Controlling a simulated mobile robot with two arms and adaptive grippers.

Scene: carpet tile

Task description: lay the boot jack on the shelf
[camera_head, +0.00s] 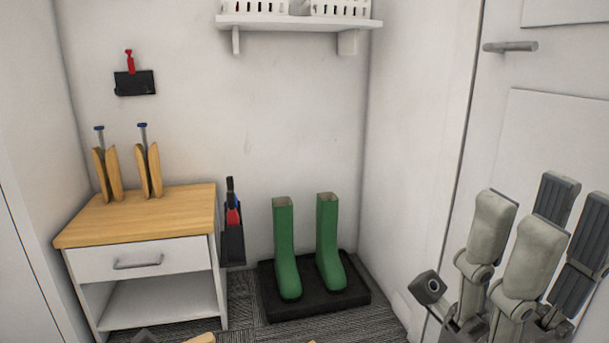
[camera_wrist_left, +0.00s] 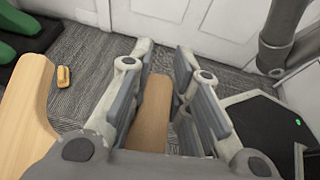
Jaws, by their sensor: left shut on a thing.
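A brown wooden piece (camera_wrist_left: 152,112), which I take for the boot jack, is between the fingers of my left gripper (camera_wrist_left: 160,90), shut on it. A paler wooden piece (camera_wrist_left: 25,105) with a curved edge fills the left side of that view; whether they join is hidden. In the head view a wooden tip (camera_head: 200,339) shows at the bottom edge. The small cabinet has an open lower shelf (camera_head: 160,302), bare where visible. A white wall shelf (camera_head: 300,22) holds white baskets. My right gripper (camera_head: 550,205) is open and empty at the right.
Green boots (camera_head: 285,250) stand on a black tray (camera_head: 350,292). A small wooden block (camera_wrist_left: 63,77) lies on the carpet. A door (camera_head: 555,130) is at the right.

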